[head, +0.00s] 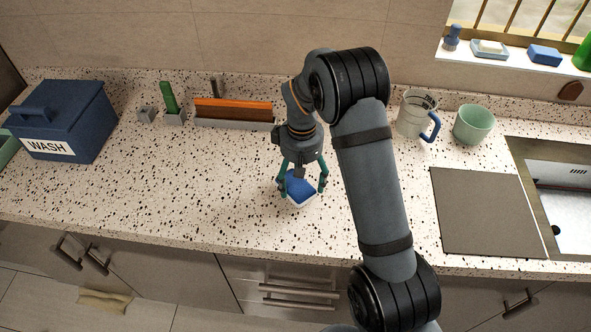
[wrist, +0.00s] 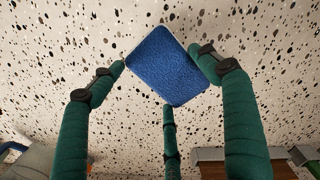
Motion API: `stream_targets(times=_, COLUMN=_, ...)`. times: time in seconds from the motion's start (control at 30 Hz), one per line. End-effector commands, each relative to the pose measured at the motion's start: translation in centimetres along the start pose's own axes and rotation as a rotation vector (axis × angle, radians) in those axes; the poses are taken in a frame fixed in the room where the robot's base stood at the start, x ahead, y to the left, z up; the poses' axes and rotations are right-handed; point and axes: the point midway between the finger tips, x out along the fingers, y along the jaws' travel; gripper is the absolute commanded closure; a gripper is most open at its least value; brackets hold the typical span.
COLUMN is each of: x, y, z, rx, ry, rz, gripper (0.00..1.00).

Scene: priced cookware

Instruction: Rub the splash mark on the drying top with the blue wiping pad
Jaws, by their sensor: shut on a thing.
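The blue wiping pad (head: 299,187) has a blue upper face and a pale lower layer in the head view. My gripper (head: 302,181) points down at the middle of the speckled counter (head: 200,205) and is shut on the pad. In the wrist view, the pad's blue face (wrist: 168,66) sits turned between my green fingers, with fingertips at its left and right edges and one finger below. The pad is at or just above the counter; I cannot tell if it touches. I cannot make out a splash mark among the dark speckles.
A blue WASH bin (head: 65,118) stands at left. An orange-topped rack (head: 233,112) is behind my gripper. A metal mug (head: 416,114), green bowl (head: 473,124), dark board (head: 487,212) and sink (head: 562,205) are at right. The counter left of the pad is clear.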

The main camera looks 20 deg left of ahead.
Motion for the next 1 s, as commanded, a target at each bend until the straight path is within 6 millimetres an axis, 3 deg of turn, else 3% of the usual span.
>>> stream_targets(times=0.6, x=-5.6, y=0.4, z=0.2, rx=0.006, ry=-0.001, rz=0.000, gripper=0.45)
stream_targets(times=1.0, x=-6.0, y=0.4, z=0.2, rx=0.007, ry=-0.002, rz=-0.001, gripper=0.45)
